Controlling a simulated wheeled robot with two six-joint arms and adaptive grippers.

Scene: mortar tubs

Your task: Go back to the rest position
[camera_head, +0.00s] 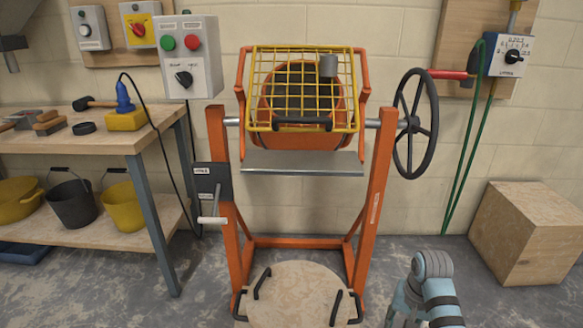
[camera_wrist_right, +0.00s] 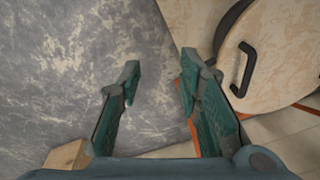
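My right arm (camera_head: 430,290) shows at the bottom right of the head view, low over the floor; its fingertips cannot be made out there. In the right wrist view my right gripper (camera_wrist_right: 160,78) is open, its two teal fingers well apart with nothing between them. The grey floor lies beyond the fingers. A round wooden board (camera_wrist_right: 285,55) with black handles is to the right of the fingers, apart from them as far as I can tell. My left gripper is in neither view.
An orange mixer frame (camera_head: 383,180) with a yellow grid guard (camera_head: 262,95) and a black handwheel (camera_head: 432,125) stands in the middle. The round board also shows at its foot (camera_head: 300,295). A workbench (camera_head: 130,140) is left, a wooden box (camera_head: 535,235) right.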

